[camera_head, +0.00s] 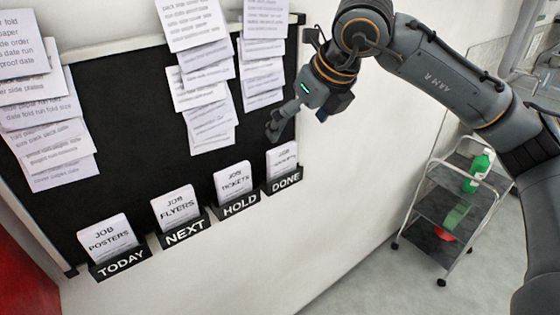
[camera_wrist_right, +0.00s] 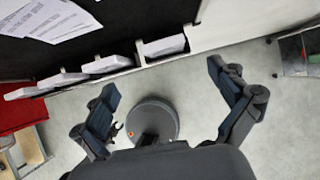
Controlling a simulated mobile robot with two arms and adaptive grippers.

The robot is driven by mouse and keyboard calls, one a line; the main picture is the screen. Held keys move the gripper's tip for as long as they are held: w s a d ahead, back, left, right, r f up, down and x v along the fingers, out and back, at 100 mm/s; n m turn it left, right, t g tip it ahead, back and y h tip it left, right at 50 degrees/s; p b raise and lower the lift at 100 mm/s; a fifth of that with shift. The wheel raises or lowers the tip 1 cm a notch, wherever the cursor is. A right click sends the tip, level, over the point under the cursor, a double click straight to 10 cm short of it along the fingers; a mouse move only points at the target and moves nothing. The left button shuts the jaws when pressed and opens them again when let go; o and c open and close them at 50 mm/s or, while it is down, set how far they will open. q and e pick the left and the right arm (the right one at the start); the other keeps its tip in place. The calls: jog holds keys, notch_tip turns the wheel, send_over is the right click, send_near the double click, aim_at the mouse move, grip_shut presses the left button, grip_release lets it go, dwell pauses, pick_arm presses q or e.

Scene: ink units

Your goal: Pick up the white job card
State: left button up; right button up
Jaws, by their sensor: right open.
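White job cards stand in black pockets along the bottom of the black board. The posters card (camera_head: 108,238) is in the TODAY pocket, the flyers card (camera_head: 175,208) in the second, and the tickets card (camera_head: 233,180) in HOLD. The card in the DONE pocket (camera_head: 282,160) has blurred lower text; this rightmost card (camera_wrist_right: 164,45) also shows in the right wrist view. My right gripper (camera_head: 274,127) is open and empty, above and in front of the DONE pocket. Its spread fingers show in the wrist view (camera_wrist_right: 165,88), apart from the cards. My left gripper is not in view.
Printed sheets (camera_head: 207,90) hang in overlapping stacks on the board (camera_head: 120,100). A metal trolley (camera_head: 440,210) with a green bottle (camera_head: 478,168) stands at the right. A red surface (camera_head: 25,275) is at lower left. The floor between wall and trolley is clear.

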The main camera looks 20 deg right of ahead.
aim_at(283, 147)
jog(key=p+x, duration=0.1)
jog(key=x, duration=0.4)
jog(key=shift+w+f, duration=0.1)
jog(key=shift+w, duration=0.1)
jog(key=p+x, duration=0.1)
jog(key=x, duration=0.1)
jog(key=p+x, duration=0.2)
jog(key=shift+w+d+f, duration=0.1)
jog(key=shift+w+d, duration=0.05)
jog(key=shift+w, duration=0.25)
jog(key=shift+w+f, duration=0.2)
jog(key=shift+f, duration=0.15)
jog(key=c, duration=1.2)
